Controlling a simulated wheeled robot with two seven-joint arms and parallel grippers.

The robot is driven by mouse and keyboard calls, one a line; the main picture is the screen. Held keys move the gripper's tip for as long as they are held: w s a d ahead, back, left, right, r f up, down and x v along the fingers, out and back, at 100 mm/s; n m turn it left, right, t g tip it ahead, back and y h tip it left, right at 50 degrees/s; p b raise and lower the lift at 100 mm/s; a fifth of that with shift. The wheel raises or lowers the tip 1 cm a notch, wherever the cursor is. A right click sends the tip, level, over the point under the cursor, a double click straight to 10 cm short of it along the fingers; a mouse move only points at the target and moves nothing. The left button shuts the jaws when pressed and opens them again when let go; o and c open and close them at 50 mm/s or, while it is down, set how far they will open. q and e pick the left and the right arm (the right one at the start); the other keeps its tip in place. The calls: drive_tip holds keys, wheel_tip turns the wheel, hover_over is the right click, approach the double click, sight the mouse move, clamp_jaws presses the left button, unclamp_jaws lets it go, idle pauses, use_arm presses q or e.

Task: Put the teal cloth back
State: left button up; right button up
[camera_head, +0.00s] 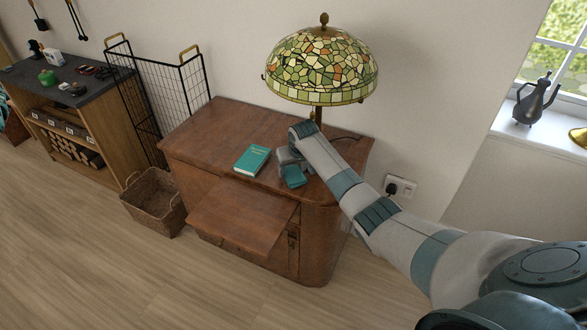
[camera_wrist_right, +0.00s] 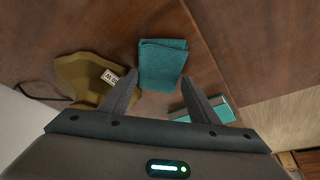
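The teal cloth (camera_head: 293,176) lies folded on top of the wooden cabinet (camera_head: 212,130), near its front edge. In the right wrist view the cloth (camera_wrist_right: 163,62) shows between and just ahead of the fingertips. My right gripper (camera_wrist_right: 160,84) is open and empty, with its fingers spread about as wide as the cloth. In the head view my right gripper (camera_head: 287,163) is over the cabinet top, right by the cloth. I cannot tell whether the fingers touch it. My left gripper is not in view.
A teal book (camera_head: 252,160) lies left of the cloth. A stained-glass lamp (camera_head: 320,68) stands behind; its brass base (camera_wrist_right: 85,78) is close to one finger. A wooden flap (camera_head: 240,217) sticks out at the cabinet front. A wicker basket (camera_head: 152,203) and wire rack (camera_head: 170,95) stand left.

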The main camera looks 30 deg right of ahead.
sight(296, 176)
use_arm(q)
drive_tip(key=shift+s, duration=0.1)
use_arm(e)
drive_tip(key=shift+s+d+f, duration=0.15)
drive_tip(key=shift+s+f, duration=0.05)
drive_tip(key=shift+f, duration=0.05)
drive_tip(key=shift+d+r, duration=0.1)
drive_tip(key=shift+r, duration=0.4)
drive_tip(key=v, duration=0.4)
drive_tip(key=shift+r, duration=0.4)
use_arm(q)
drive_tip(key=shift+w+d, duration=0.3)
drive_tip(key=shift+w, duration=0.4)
use_arm(e)
drive_tip(key=v, duration=0.7)
drive_tip(key=shift+r, duration=0.15)
